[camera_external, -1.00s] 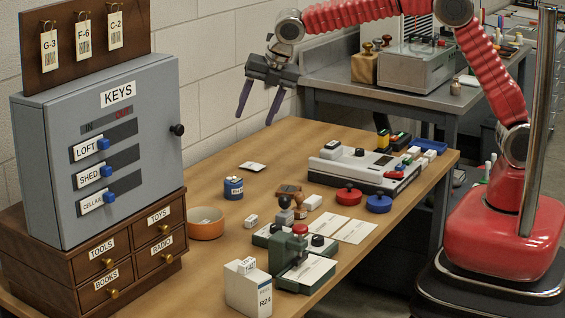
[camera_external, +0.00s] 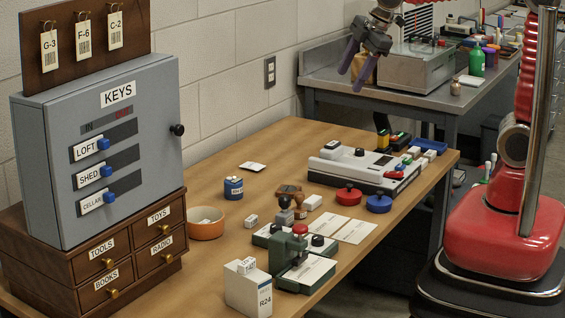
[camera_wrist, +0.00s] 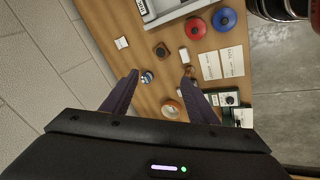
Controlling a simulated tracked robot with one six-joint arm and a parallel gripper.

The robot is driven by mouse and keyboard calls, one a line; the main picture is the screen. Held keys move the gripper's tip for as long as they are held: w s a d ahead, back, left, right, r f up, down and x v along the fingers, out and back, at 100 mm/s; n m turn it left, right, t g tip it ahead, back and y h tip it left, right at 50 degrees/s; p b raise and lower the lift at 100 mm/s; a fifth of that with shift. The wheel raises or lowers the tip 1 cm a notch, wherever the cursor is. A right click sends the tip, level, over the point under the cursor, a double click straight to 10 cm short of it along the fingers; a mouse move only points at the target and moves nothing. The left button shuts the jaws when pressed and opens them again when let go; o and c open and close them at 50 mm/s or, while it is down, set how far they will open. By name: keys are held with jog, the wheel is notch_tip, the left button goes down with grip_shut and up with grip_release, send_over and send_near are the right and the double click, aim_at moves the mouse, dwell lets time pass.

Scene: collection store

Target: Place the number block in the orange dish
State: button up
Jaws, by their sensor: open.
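The orange dish (camera_external: 207,229) stands on the wooden table, right of the drawer cabinet. Something pale shows inside it, too small to read. In the wrist view the dish (camera_wrist: 166,108) lies between my fingers, far below. A small white block (camera_external: 251,220) lies just right of the dish. Another white block (camera_external: 312,202) lies further back. I cannot tell from their faces which one is the number block. My gripper (camera_external: 350,82) is open and empty, raised high near the far end of the table. Its two purple fingers (camera_wrist: 160,77) are spread apart in the wrist view.
A blue jar (camera_external: 233,188) stands behind the dish. A green stamping device (camera_external: 290,253) and a white box (camera_external: 248,291) stand at the front. Red (camera_external: 348,196) and blue (camera_external: 379,204) round lids lie right, near a grey machine (camera_external: 350,171). The back left tabletop is fairly clear.

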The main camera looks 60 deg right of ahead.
jog(key=s+d+f+m, duration=0.2)
jog(key=s+d+m, duration=0.2)
jog(key=s, duration=0.5)
jog(key=s+d+f+m, duration=0.3)
jog(key=s+d+m, duration=0.1)
jog(key=s+m, duration=0.4)
jog(key=shift+s+f+t, duration=0.15)
jog(key=shift+s+t, duration=0.15)
jog(key=shift+s, duration=0.5)
